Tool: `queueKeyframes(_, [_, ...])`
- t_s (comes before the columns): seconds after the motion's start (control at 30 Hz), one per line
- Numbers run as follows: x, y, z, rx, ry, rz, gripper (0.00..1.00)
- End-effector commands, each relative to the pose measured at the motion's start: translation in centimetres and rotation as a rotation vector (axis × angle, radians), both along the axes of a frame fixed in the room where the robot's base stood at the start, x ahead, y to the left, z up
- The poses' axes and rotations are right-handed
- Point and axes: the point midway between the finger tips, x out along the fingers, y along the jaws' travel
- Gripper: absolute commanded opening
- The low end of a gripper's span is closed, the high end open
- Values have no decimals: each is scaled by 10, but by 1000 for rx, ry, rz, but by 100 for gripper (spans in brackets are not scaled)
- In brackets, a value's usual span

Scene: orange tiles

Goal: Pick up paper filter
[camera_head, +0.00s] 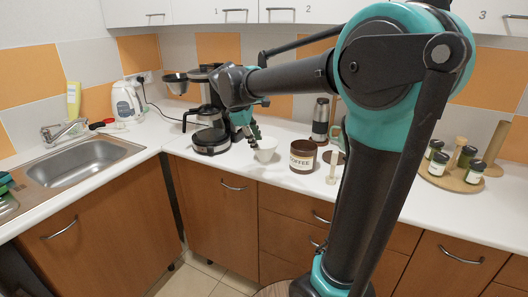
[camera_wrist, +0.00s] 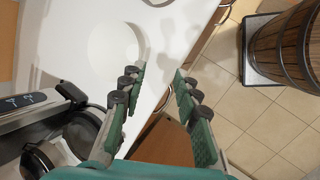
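The paper filter (camera_head: 265,152) looks like a small white cup shape on the white counter, right of the coffee maker (camera_head: 211,132). In the wrist view it seems to be the faint round white shape (camera_wrist: 112,43) beyond the left finger, hard to tell from the counter. My gripper (camera_head: 254,142) is just above and left of it in the head view. In the wrist view my gripper (camera_wrist: 158,72) is open, its fingers apart with nothing between them. I cannot tell if a finger touches the filter.
A brown coffee canister (camera_head: 303,156) stands right of the filter, with a pale upright tool (camera_head: 333,168) beside it. A steel flask (camera_head: 320,120) stands behind. The coffee maker is close on the left. A wooden barrel (camera_wrist: 288,45) stands on the floor.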

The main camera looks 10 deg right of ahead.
Motion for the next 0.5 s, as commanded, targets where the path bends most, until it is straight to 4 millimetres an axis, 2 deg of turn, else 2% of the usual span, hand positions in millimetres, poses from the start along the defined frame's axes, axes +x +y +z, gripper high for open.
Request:
queueKeyframes(0.03, [10,12,16,-39,19,58,32])
queueKeyframes(0.1, [18,20,31,-84,39,116,32])
queueKeyframes(0.2, [24,26,40,-117,56,157,32])
queueKeyframes(0.33, [29,20,30,-125,59,166,32])
queueKeyframes(0.5, [38,6,1,-123,57,163,32])
